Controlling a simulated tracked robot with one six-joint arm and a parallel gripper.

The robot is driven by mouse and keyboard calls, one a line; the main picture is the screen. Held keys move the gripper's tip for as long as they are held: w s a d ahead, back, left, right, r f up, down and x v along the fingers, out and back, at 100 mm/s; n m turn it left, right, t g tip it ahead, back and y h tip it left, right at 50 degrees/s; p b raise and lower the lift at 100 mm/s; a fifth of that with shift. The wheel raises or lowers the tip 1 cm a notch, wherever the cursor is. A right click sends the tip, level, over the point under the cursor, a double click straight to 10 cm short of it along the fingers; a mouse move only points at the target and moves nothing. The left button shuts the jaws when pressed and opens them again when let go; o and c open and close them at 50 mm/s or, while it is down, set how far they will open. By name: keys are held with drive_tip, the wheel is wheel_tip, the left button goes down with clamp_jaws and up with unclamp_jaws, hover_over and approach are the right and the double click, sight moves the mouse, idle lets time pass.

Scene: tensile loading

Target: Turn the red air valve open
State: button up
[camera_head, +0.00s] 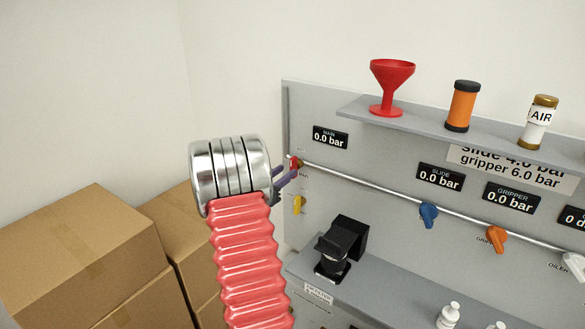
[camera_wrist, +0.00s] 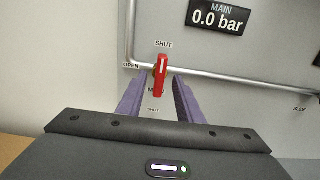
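The red air valve handle (camera_wrist: 160,78) stands upright on the pipe in the wrist view, below a "SHUT" label, with "OPEN" to its left. In the head view the red handle (camera_head: 294,163) shows only partly, beside my gripper fingers. My gripper (camera_wrist: 158,92) is open, its two purple fingers on either side of the handle, with gaps visible between handle and fingers. Its fingers also show in the head view (camera_head: 285,177). Whether the fingertips reach past the handle's face cannot be told. The MAIN display (camera_wrist: 218,17) above right reads 0.0 bar.
A yellow handle (camera_head: 299,205) hangs below the red valve. A blue knob (camera_head: 428,213) and an orange knob (camera_head: 492,238) sit further right along the pipe. A shelf (camera_head: 430,125) juts out above. A black device (camera_head: 340,248) stands on the lower ledge. Cardboard boxes (camera_head: 85,250) stand left.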

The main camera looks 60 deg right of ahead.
sight(291, 168)
drive_tip(key=d, duration=0.3)
drive_tip(key=s+d, duration=0.1)
drive_tip(key=d, duration=0.1)
drive_tip(key=shift+d, duration=0.35)
drive_tip(key=shift+c, duration=0.6)
drive_tip(key=shift+w, duration=0.1)
clamp_jaws()
drive_tip(key=shift+a, duration=0.15)
